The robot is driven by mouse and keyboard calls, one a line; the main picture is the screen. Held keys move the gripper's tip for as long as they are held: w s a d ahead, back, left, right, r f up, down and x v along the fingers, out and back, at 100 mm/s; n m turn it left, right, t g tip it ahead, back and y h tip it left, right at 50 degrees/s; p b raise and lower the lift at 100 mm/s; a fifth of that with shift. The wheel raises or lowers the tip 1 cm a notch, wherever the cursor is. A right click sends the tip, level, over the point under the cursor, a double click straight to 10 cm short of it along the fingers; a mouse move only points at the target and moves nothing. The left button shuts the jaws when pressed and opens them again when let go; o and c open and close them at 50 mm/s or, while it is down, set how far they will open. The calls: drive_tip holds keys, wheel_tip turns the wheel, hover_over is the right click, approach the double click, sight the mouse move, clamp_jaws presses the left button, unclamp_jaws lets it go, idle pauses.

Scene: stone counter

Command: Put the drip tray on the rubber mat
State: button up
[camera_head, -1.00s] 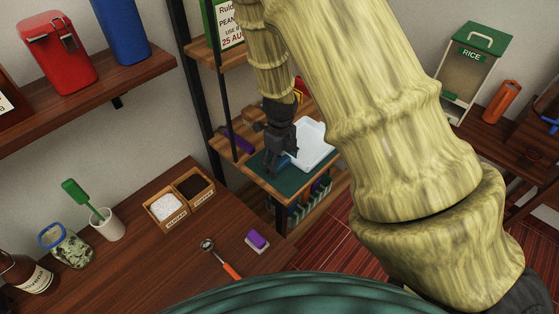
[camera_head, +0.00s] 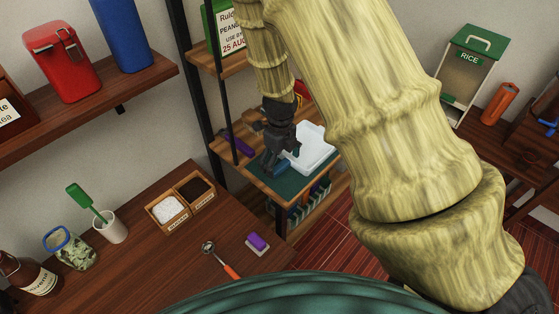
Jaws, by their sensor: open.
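A white, shallow rectangular tray (camera_head: 316,149), which looks like the drip tray, lies at the rack's lower shelf. Its near left part is behind my gripper. The dark green rubber mat (camera_head: 291,184) lies flat on that shelf, and the tray appears to overlap its far right part. I cannot tell whether the tray rests fully on the mat. My gripper (camera_head: 273,169) points down over the mat, just left of the tray, and is open. A small blue thing (camera_head: 267,162) shows beside the fingers, mostly hidden.
A purple item (camera_head: 238,143) lies at the shelf's left, near a black rack post. Bottles or jars (camera_head: 308,203) stand below. My arm blocks the centre right.

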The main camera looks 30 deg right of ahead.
wheel_tip(320, 180, up, 10)
drive_tip(key=p, duration=0.9)
